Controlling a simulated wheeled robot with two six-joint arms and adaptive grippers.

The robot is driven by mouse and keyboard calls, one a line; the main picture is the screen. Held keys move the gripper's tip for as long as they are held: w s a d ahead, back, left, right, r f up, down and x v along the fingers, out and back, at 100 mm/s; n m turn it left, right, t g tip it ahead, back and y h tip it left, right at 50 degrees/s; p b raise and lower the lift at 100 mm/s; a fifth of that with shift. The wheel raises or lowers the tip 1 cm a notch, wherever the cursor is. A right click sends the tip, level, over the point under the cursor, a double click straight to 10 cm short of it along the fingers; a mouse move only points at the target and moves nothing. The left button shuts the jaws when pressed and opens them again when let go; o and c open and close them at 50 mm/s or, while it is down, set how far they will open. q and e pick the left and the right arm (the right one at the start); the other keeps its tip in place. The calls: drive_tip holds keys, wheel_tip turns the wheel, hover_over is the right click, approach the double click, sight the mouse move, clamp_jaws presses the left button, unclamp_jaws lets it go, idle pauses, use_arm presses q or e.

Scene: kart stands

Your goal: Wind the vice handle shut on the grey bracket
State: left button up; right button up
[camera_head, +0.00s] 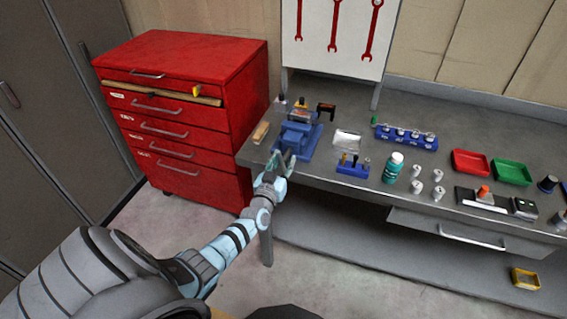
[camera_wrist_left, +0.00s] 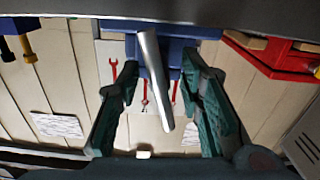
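The blue vice (camera_head: 298,140) stands at the left end of the grey workbench; its blue body also shows at the top of the left wrist view (camera_wrist_left: 185,48). The vice handle (camera_wrist_left: 154,80) is a silver bar that lies between the fingers of my left gripper (camera_head: 282,160). The fingers stand apart on both sides of the bar, with a visible gap to each. In the head view the gripper is at the front of the vice and hides the handle. I cannot clearly make out the grey bracket at the vice jaws. My right gripper is not in view.
A red drawer cabinet (camera_head: 180,110) stands close to the left of the bench. A wooden block (camera_head: 261,132) lies left of the vice. A blue tool holder (camera_head: 353,168), a green bottle (camera_head: 393,168) and red (camera_head: 470,163) and green (camera_head: 511,172) trays are further right.

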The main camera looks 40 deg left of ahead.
use_arm(q)
clamp_jaws()
idle(1.2)
drive_tip(key=shift+o, duration=1.1)
unclamp_jaws()
drive_tip(key=v, duration=1.2)
drive_tip(key=shift+d+f, duration=0.1)
drive_tip(key=shift+f, duration=0.05)
drive_tip(key=shift+c, duration=0.2)
